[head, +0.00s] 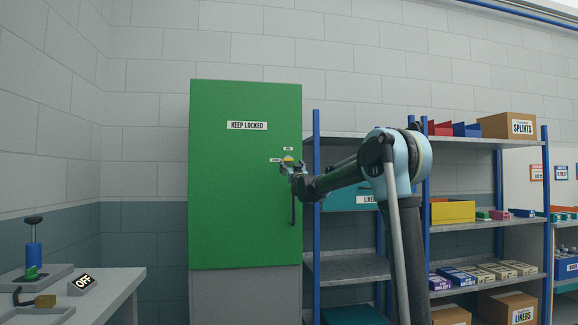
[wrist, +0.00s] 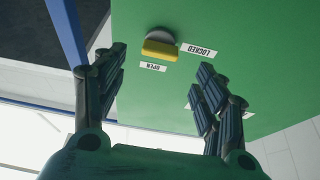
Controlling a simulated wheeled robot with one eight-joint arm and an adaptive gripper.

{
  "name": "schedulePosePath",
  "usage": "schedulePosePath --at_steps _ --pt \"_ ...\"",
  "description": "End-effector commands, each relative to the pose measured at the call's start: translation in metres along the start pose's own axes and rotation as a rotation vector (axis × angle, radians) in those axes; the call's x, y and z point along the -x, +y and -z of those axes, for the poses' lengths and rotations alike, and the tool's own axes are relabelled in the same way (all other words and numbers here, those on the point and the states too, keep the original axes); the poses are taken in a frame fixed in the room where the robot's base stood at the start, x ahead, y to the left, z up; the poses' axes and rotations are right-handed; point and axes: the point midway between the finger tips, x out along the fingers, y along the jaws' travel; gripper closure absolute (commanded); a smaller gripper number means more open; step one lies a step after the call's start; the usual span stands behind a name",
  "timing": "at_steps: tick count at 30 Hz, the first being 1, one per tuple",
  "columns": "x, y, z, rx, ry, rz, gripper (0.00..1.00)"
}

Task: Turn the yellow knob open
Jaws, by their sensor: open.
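The yellow knob (wrist: 160,50) sits on a round grey base on the green cabinet door (head: 240,185). In the wrist view its yellow bar lies between an OPEN label (wrist: 153,67) and a LOCKED label (wrist: 199,50). In the head view the knob (head: 288,159) is small and partly behind my gripper (head: 292,169). In the wrist view my gripper (wrist: 160,95) is open, its two fingers apart and empty. The knob shows beyond the fingertips, in the gap between them. I cannot tell how far apart they are in depth.
A KEEP LOCKED sign (head: 247,125) is on the door. A dark vertical handle (head: 293,208) hangs below the knob. Blue-post shelving (head: 349,268) with boxes stands close on the right. A bench (head: 112,285) with an OFF sign (head: 84,282) stands at the left.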

Motion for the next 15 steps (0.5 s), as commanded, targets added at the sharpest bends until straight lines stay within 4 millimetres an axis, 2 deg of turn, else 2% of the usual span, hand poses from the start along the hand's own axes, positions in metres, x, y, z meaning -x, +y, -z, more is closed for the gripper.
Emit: schedulePosePath --at_steps 9,15 --pt "-0.049 0.001 -0.001 0.000 0.000 -0.001 0.35" --pt "-0.067 0.001 0.000 0.000 0.000 -0.001 0.35"
